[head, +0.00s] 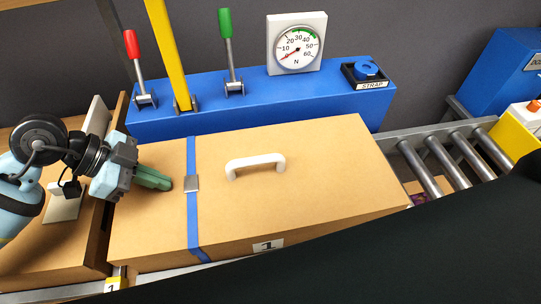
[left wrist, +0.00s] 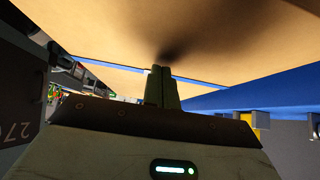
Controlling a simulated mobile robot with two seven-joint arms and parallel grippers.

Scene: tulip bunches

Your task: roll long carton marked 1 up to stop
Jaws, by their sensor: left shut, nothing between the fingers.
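The long carton (head: 320,190) marked 1 (head: 268,246) is tan, with a white handle (head: 255,163) on top and a blue strap (head: 192,220) with a metal buckle near its left end. It lies on the roller conveyor. My left gripper (head: 168,184) is shut and empty, its green fingers over the carton's left end, left of the strap; contact cannot be told. In the left wrist view the shut fingers (left wrist: 162,85) point toward a large tan carton surface (left wrist: 220,35). I cannot make out a stop. My right gripper is not in view.
Bare rollers (head: 440,165) lie right of the carton. Another tan carton (head: 60,255) is at left.

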